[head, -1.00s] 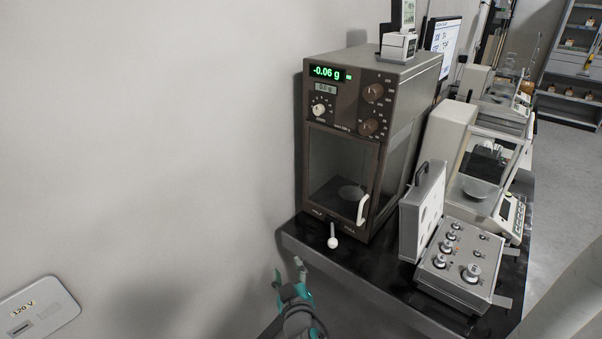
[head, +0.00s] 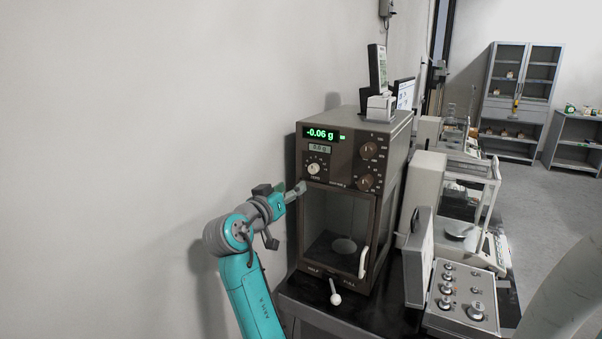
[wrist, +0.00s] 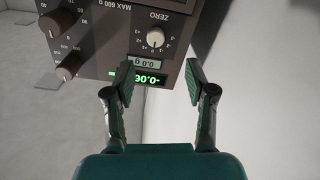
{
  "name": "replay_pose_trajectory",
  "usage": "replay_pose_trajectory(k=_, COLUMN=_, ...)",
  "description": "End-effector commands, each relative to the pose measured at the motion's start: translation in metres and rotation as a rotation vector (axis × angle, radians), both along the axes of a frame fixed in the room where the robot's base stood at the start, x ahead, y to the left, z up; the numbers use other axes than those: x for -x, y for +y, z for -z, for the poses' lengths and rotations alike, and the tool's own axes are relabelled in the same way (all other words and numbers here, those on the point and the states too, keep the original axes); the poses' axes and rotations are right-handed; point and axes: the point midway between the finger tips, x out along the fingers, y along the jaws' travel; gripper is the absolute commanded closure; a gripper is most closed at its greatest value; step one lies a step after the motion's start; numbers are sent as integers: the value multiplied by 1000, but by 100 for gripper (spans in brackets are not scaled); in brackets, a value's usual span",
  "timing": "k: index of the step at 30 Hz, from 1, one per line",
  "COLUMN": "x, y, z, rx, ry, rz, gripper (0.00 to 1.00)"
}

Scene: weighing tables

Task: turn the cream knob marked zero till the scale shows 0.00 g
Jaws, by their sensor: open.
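The brown scale (head: 341,190) stands on the dark table against the wall. Its green display (head: 320,134) reads -0.06 g. The cream zero knob (head: 313,168) is on the front panel below the display. In the wrist view the panel appears upside down, with the knob (wrist: 155,38) under the word ZERO and a pointer dial around it. My gripper (head: 301,187) is open and empty, just left of and below the knob in the head view. In the wrist view its fingertips (wrist: 158,82) are apart, and the knob lies beyond them, untouched.
Two dark brown knobs (head: 368,150) sit right of the display. A glass door with a white handle (head: 363,262) is below, and a white-balled lever (head: 335,298) sticks out at the base. A case of weights (head: 462,297) stands at right. The wall is close at left.

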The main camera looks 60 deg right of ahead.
Motion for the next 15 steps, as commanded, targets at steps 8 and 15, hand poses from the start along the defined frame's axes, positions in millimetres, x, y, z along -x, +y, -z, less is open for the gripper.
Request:
replay_pose_trajectory(k=8, x=3, y=-16, z=-12, rx=-3, ry=-18, rz=33, gripper=45)
replay_pose_trajectory(k=15, x=1, y=-56, z=-12, rx=-3, ry=-17, rz=34, gripper=45)
